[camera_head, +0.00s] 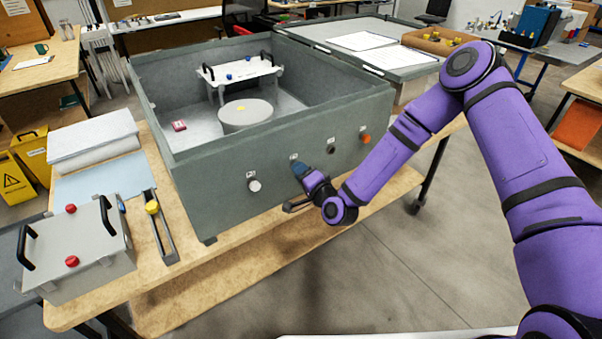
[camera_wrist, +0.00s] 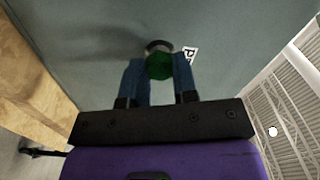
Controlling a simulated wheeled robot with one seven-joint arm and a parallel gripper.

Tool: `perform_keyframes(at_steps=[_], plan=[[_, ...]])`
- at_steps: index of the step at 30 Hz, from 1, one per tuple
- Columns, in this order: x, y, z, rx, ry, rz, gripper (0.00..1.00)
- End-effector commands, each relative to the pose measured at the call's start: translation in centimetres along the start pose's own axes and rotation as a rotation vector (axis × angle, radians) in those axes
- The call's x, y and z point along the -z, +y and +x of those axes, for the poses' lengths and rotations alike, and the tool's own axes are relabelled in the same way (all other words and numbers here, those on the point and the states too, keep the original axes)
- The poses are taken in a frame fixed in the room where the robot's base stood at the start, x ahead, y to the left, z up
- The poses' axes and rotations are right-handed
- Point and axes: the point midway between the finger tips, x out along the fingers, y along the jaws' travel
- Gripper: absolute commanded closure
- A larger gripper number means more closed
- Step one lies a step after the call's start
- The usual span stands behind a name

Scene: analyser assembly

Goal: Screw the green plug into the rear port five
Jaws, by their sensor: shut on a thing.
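The green plug (camera_wrist: 159,66) is between the two blue fingers of my gripper (camera_wrist: 160,78) in the wrist view. My gripper is shut on it. The plug lines up with a dark round port (camera_wrist: 158,45) on the grey-green wall, and the two overlap in the picture. I cannot tell how deep the plug sits. A small white label beside the port is turned and partly hidden. In the head view my gripper (camera_head: 299,168) is at the outer wall of the large open box (camera_head: 220,175), hiding the plug and this port.
The same wall has a white cap (camera_head: 254,185) left of my gripper, and a dark port (camera_head: 331,148) and an orange plug (camera_head: 366,138) to its right. A grey case (camera_head: 85,250) and a tray with a yellow knob (camera_head: 152,207) lie on the wooden table at left.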

Motion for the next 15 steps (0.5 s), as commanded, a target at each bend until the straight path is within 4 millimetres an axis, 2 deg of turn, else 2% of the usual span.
perform_keyframes(at_steps=[9,15], plan=[[0.25,-0.02,0.03,0.001,0.007,0.56,1.0],[0.13,-0.16,0.08,0.001,0.005,0.812,1.0]])
